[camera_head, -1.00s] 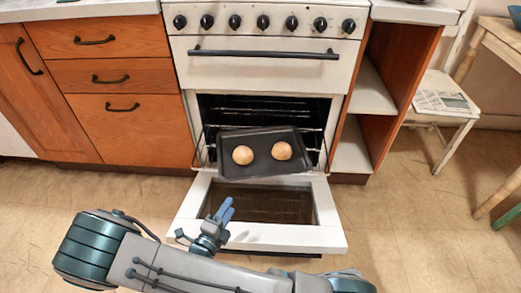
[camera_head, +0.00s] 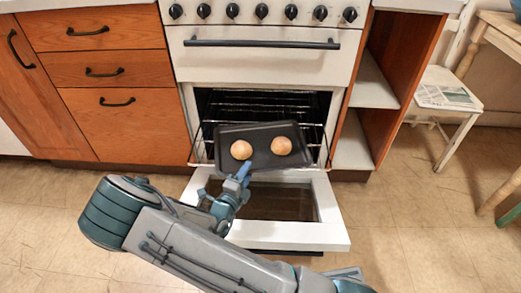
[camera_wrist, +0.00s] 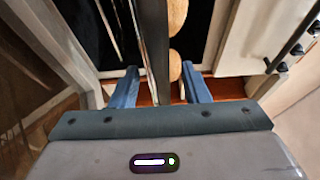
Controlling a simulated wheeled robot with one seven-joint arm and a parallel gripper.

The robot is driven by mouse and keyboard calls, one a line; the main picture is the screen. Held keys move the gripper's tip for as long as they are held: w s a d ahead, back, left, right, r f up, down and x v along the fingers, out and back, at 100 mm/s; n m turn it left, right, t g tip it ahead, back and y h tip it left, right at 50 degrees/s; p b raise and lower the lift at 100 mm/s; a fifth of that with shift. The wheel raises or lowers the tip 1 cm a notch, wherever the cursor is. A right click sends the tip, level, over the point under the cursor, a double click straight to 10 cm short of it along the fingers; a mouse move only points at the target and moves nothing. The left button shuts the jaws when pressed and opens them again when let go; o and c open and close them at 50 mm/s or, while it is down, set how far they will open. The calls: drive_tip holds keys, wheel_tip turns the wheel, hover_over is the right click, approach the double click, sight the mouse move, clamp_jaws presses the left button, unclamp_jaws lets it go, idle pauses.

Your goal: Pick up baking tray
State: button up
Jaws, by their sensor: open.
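The dark baking tray (camera_head: 261,134) sticks out of the open oven, slightly tilted, with two round buns on it: a left bun (camera_head: 241,149) and a right bun (camera_head: 281,145). My gripper (camera_head: 245,171) is at the tray's front left edge in the head view. In the wrist view, my gripper (camera_wrist: 160,86) is open, with one blue finger on each side of the tray (camera_wrist: 154,45), seen edge-on as a dark strip. The buns show beside that strip. I cannot tell whether either finger touches the tray.
The oven door (camera_head: 285,236) is folded down below the tray, under my gripper. Wire racks (camera_head: 265,106) show inside the oven. Wooden drawers (camera_head: 120,120) stand at the left, open shelves (camera_head: 355,145) at the right. A chair (camera_head: 447,98) with a newspaper stands farther right.

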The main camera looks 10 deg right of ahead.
drive_tip(key=shift+w, duration=0.1)
clamp_jaws()
drive_tip(key=shift+r, duration=0.1)
drive_tip(key=shift+r, duration=0.1)
